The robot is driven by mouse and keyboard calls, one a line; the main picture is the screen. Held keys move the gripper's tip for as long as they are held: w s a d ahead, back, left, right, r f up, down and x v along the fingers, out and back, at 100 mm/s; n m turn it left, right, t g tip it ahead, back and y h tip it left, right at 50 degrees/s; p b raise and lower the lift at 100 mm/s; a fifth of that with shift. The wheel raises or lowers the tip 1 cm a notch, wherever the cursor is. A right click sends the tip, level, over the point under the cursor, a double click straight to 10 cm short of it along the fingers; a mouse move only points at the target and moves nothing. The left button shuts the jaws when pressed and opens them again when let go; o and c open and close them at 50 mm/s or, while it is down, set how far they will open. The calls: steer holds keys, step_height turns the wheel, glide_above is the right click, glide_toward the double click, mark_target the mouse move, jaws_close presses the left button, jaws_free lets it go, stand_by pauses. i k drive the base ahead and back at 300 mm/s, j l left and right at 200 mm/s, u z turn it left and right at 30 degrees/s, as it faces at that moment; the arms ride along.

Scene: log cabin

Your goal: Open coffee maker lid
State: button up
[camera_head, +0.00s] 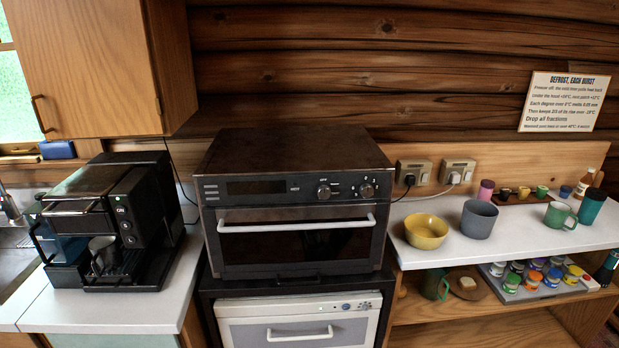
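A black coffee maker (138,220) stands on the white counter at the left. Its top has a shiny metallic panel (80,208) at the front left that looks shut; I cannot tell for sure which part is the lid. A grey cup (103,252) sits under the spout on the drip tray. My gripper is not in view.
A dark toaster oven (290,200) stands right of the coffee maker, above a white-fronted appliance (300,320). A wooden cabinet (90,70) hangs above the coffee maker. A sink edge (18,262) lies at far left. A yellow bowl (426,232) and cups stand on the right shelf.

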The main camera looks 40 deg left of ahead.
mark_target(80, 204)
steer(key=u, duration=2.55)
